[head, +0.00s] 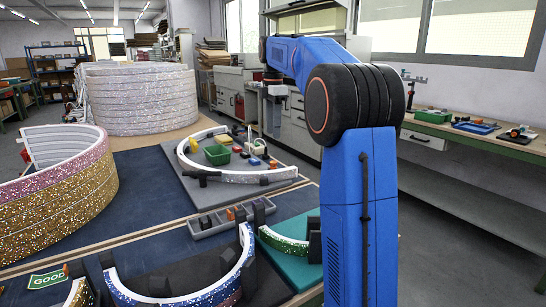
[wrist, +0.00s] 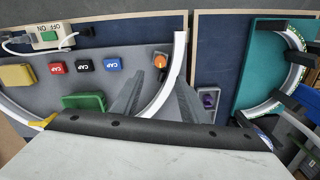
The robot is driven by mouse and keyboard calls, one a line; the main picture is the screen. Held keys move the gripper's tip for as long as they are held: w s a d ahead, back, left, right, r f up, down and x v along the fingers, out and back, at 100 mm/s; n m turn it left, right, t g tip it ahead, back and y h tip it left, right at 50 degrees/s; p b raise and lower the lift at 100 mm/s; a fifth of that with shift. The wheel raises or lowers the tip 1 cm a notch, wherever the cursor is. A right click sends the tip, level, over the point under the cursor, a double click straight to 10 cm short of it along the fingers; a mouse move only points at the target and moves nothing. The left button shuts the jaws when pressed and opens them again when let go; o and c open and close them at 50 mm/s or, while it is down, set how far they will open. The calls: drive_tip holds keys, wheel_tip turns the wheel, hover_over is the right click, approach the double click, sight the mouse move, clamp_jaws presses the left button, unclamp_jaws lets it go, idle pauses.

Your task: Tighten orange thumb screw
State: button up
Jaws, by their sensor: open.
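The orange thumb screw (wrist: 160,60) shows in the wrist view as a small orange knob in a dark mount, beside the end of the white arc (wrist: 179,52). My gripper (wrist: 157,84) is open, with its two grey fingers spread apart. The screw lies beyond the fingertips, roughly between them in the picture, and no contact shows. The gripper's fingers are hard to make out in that view.
Several coloured CAP blocks (wrist: 84,65) and a green tray (wrist: 84,102) lie on the grey board. A white switch box (wrist: 47,36) with a cable is at the upper left. A teal board (wrist: 262,62) with another arc lies to the right. Large glitter rings (head: 60,205) stand at left.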

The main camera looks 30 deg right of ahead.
sight(273, 162)
wheel_tip(273, 162, down, 11)
drive_tip(key=shift+r, duration=0.1)
idle(0.3)
drive_tip(key=shift+c, duration=0.2)
clamp_jaws()
